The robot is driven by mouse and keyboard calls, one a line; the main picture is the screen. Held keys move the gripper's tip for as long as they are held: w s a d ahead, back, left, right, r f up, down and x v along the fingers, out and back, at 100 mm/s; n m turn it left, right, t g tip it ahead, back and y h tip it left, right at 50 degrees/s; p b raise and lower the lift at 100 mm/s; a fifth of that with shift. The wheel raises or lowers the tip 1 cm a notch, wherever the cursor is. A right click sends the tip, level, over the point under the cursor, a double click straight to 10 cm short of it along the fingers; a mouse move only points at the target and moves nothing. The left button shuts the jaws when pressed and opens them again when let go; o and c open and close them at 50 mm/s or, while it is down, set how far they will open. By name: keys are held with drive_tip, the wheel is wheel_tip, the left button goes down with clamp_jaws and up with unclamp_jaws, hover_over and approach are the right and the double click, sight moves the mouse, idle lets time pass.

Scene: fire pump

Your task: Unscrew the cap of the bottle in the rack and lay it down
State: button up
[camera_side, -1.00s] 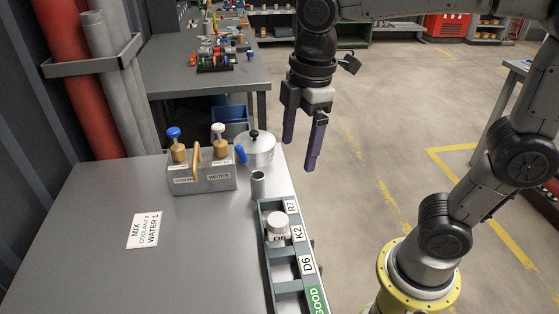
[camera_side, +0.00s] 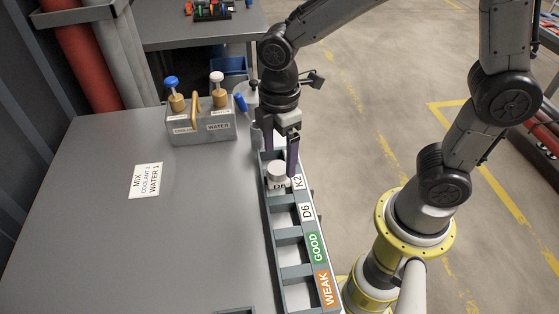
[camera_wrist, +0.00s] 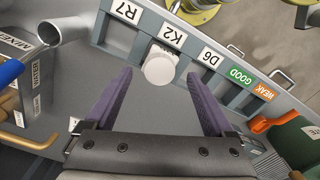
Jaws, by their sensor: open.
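The bottle with a white round cap (camera_side: 277,169) stands upright in the rack (camera_side: 284,231), in the slot by the K2 label. In the wrist view the cap (camera_wrist: 160,68) shows from above, ahead of my fingertips and roughly centred between them. My gripper (camera_side: 281,165) is open with its purple fingers pointing down at the far end of the rack, close to the bottle. In the wrist view my gripper (camera_wrist: 160,77) holds nothing between its fingers. In the side view I cannot tell whether a finger touches the bottle.
A grey box with two plungers (camera_side: 203,125), labelled COOLANT and WATER, stands at the back. A metal cup (camera_wrist: 62,32) is near the rack's R7 end. A MIX label (camera_side: 146,181) lies on the table, whose left part is clear. Slots toward GOOD and WEAK look empty.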

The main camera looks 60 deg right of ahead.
sight(278, 166)
drive_tip(key=shift+f, duration=1.55)
drive_tip(key=c, duration=1.3)
drive_tip(key=o, duration=0.6)
drive_tip(key=shift+c, duration=0.2)
drive_tip(key=c, duration=0.6)
drive_tip(key=shift+o, duration=0.2)
drive_tip(key=n, duration=0.4)
drive_tip(key=shift+w+n, duration=0.1)
drive_tip(key=shift+n, duration=0.2)
drive_tip(key=shift+n, duration=0.6)
drive_tip(key=n, duration=0.3)
